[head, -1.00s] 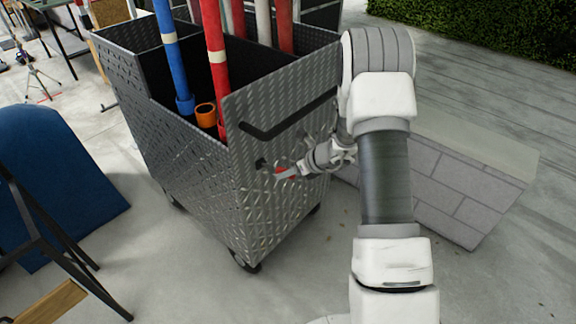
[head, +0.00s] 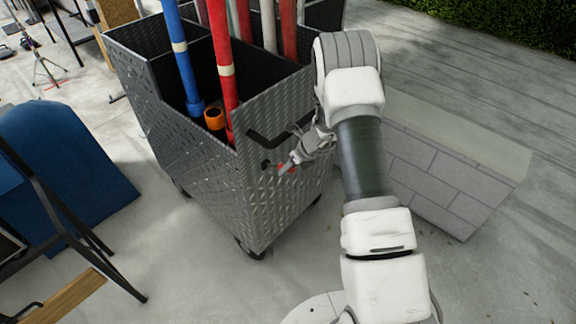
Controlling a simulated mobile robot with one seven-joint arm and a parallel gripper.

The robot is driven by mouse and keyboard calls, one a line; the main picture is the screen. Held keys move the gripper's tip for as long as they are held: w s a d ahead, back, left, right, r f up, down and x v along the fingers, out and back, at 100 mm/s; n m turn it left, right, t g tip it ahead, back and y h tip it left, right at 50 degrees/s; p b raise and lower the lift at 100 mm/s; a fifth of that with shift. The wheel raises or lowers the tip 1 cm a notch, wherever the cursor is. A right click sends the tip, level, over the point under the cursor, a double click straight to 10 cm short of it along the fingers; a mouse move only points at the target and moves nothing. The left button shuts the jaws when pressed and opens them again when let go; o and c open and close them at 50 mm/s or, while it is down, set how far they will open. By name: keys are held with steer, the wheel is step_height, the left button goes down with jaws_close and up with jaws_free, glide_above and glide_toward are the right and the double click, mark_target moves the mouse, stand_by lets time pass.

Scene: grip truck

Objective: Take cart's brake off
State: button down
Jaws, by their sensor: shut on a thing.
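The metal cart (head: 205,160) has diamond-plate walls and stands upright on wheels left of my arm. A small lever with a red part (head: 288,169) shows on its right-hand side, below a black push bar (head: 262,141). It appears to be the brake. My gripper (head: 287,166) is shut at this red part, close to the cart wall. The fingers hide much of the lever, so its exact angle cannot be told. A small black fitting (head: 265,165) sits on the wall just left of the red part.
Blue (head: 180,60) and red (head: 223,70) poles stand in the cart. A low block wall (head: 425,180) lies right of my arm. A blue panel (head: 60,155) and black-framed stand (head: 70,225) are at left. Concrete floor in front of the cart is clear.

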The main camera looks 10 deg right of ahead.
steer(key=shift+w+r, duration=0.1)
steer(key=c, duration=0.6)
jaws_free()
steer(key=v, duration=1.7)
steer(key=shift+r, duration=0.15)
steer(key=shift+r, duration=0.1)
